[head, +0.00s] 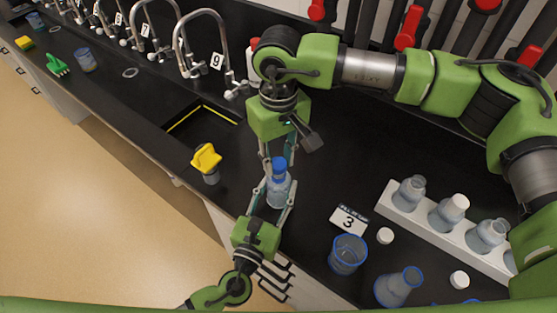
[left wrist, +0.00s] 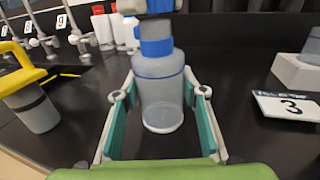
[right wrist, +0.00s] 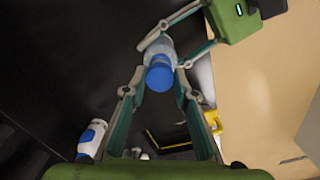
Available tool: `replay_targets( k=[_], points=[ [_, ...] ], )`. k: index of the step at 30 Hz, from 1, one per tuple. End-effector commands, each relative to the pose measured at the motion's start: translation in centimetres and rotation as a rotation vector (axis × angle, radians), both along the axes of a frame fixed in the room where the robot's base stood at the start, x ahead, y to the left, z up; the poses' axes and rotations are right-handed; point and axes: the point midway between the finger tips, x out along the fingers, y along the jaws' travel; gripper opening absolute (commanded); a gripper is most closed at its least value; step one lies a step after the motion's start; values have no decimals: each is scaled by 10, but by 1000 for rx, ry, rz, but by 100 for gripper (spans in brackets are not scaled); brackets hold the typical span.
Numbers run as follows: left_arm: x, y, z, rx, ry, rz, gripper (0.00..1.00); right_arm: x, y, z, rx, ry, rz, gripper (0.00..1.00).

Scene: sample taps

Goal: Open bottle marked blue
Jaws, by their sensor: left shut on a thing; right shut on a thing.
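A clear bottle (head: 278,190) with a blue cap (head: 279,164) stands upright near the counter's front edge. My left gripper (head: 279,193) is shut on the bottle's body from the front. In the left wrist view the bottle (left wrist: 159,98) is between the fingers, with the blue cap (left wrist: 156,46) on top. My right gripper (head: 279,158) comes down from above and is shut on the cap. The right wrist view shows the cap (right wrist: 160,78) between its fingertips. Whether the cap is loosened cannot be told.
A white rack (head: 400,215) with several bottles stands at the right. A yellow-topped container (head: 207,162) stands left, beside the sink (head: 205,124).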

Motion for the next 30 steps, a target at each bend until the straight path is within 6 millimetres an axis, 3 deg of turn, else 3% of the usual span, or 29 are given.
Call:
replay_targets(
  k=[14, 24, 30],
  points=[
    [0, 0, 0, 0, 1, 0, 0, 0, 0, 5, 1, 1, 0, 1],
    [0, 0, 0, 0, 1, 0, 0, 0, 0, 40, 0, -1, 0, 1],
    [0, 0, 0, 0, 1, 0, 0, 0, 0, 44, 0, 1, 0, 1]
  ],
)
